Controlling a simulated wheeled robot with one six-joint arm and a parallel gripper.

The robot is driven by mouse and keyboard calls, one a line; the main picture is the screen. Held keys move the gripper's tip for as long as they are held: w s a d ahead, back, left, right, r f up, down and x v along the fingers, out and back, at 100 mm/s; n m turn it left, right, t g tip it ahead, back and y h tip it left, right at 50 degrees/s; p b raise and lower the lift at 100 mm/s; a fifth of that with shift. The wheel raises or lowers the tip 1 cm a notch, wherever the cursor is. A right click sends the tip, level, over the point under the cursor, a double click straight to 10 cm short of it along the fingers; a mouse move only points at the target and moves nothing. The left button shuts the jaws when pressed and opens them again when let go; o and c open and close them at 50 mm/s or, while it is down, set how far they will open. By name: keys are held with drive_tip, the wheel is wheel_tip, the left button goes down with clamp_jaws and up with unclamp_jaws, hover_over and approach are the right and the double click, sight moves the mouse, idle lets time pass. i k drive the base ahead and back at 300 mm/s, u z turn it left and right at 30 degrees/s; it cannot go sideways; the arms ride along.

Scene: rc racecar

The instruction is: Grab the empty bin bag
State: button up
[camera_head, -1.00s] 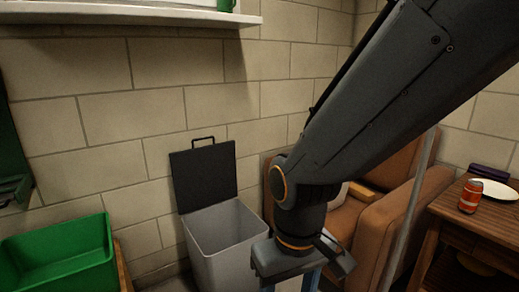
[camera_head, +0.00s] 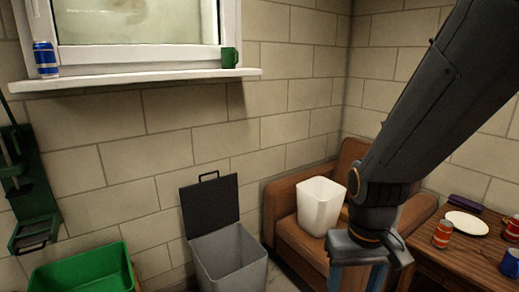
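A white, open-topped, tapered thing (camera_head: 320,207), which looks like the empty bin bag, stands upright on the seat of the brown armchair (camera_head: 290,238). My gripper (camera_head: 357,279) points down in front of the armchair, to the right of and lower in the picture than the white thing. Its two blue fingers are apart with nothing seen between them; their tips are cut off by the bottom edge. A grey bin (camera_head: 230,262) with its dark lid (camera_head: 210,205) raised stands against the wall, left of the armchair.
A green crate (camera_head: 85,272) is at the lower left. A wooden table (camera_head: 455,268) at the right holds a white plate (camera_head: 466,225), red cans (camera_head: 442,234) and a blue mug (camera_head: 510,263). A windowsill (camera_head: 140,80) bears a blue can (camera_head: 45,60) and green mug (camera_head: 230,58).

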sight(319, 207)
drive_tip(key=u, duration=2.8)
drive_tip(key=k, duration=1.5)
drive_tip(key=z, duration=2.05)
drive_tip(key=i, duration=1)
